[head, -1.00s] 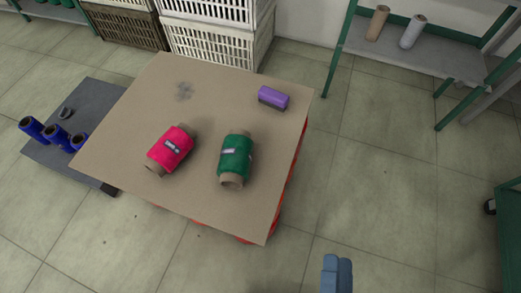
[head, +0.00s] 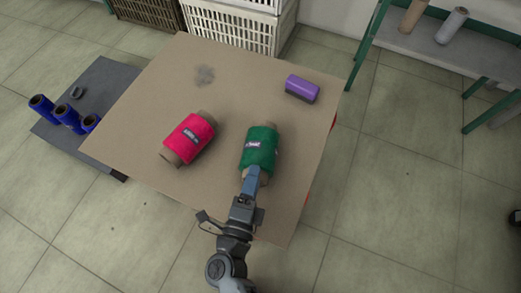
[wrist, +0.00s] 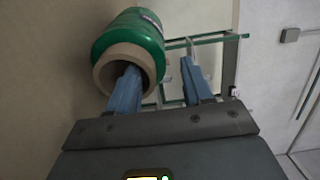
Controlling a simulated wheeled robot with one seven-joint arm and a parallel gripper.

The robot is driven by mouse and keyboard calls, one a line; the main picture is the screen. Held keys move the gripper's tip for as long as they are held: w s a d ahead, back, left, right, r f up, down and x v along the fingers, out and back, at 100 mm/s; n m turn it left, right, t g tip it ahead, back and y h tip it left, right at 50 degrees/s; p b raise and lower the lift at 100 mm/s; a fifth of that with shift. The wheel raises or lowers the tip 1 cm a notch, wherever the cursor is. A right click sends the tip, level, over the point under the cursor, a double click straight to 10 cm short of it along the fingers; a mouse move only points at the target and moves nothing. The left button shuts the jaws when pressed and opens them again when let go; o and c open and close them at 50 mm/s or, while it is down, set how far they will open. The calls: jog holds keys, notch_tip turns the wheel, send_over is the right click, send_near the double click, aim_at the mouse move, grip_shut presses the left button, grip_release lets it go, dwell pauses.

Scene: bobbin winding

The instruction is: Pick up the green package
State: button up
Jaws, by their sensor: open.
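The green package (head: 260,148) is a thread-wound bobbin on a tan tube, lying on its side on the brown tabletop (head: 150,95). My gripper (head: 253,180) is at its near end, overlapping the tube end in the head view. In the wrist view the green package (wrist: 125,35) shows its hollow tube end towards me. My gripper (wrist: 159,72) is open. Its left finger overlaps the tube opening and seems to reach into it; the right finger is beside the package, to the right. Whether either finger touches it, I cannot tell.
A pink package (head: 189,138) lies left of the green one. Blue spools (head: 68,113) stand on a low grey platform at left. White crates (head: 235,28) are behind; a green-framed shelf (head: 440,45) is at right.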

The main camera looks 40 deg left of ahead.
aim_at(257, 159)
jog(key=x, duration=0.5)
jog(key=shift+w+a+f+b, duration=0.1)
jog(key=shift+w+a+b, duration=0.1)
jog(key=shift+a+b, duration=0.15)
jog(key=shift+c, duration=0.4)
grip_shut()
